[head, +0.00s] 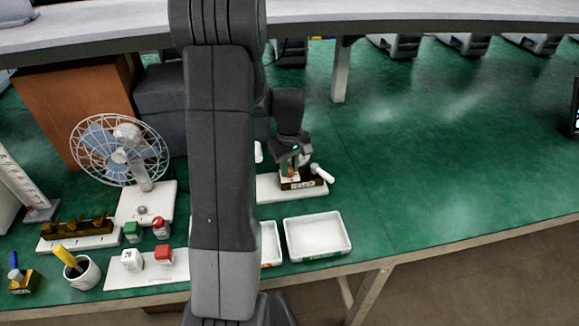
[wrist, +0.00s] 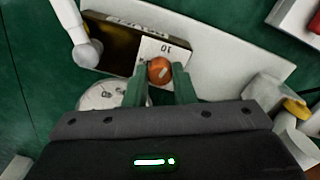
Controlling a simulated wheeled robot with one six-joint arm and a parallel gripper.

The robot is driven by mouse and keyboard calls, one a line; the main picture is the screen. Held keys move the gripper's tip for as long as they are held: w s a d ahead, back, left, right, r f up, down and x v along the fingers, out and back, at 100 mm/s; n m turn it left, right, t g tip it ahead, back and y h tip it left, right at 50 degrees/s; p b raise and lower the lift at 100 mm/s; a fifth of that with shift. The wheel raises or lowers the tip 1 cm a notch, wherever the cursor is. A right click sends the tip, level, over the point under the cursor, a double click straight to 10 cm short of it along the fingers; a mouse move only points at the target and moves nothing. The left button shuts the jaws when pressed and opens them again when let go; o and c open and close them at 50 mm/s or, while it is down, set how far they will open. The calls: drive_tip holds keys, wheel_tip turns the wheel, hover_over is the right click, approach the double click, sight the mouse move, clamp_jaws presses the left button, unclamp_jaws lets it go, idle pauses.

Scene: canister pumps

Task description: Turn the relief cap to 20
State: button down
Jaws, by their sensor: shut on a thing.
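The relief cap (wrist: 159,69) is a round copper-orange knob with a pale mark on its face. It stands at a white scale plate (wrist: 172,48) where an upside-down "10" is readable; other figures are hidden or too small. My gripper (wrist: 160,75) has its two green fingers on either side of the cap and is shut on it. In the head view my gripper (head: 292,163) is over the pump's brass block (head: 299,185), and the cap is mostly hidden there. The brass block (wrist: 112,40) also shows in the wrist view.
A white lever (head: 323,173) sticks out at the pump's right. An empty white tray (head: 318,237) lies in front. The green bench is clear to the right.

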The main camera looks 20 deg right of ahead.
drive_tip(key=m, duration=0.4)
drive_tip(key=shift+m, duration=0.3)
drive_tip(key=m, duration=0.3)
drive_tip(key=shift+m+b, duration=0.3)
drive_tip(key=shift+b, duration=0.1)
drive_tip(key=m, duration=0.4)
drive_tip(key=shift+m, duration=1.9)
drive_tip(key=shift+r, duration=0.1)
drive_tip(key=c, duration=1.2)
unclamp_jaws()
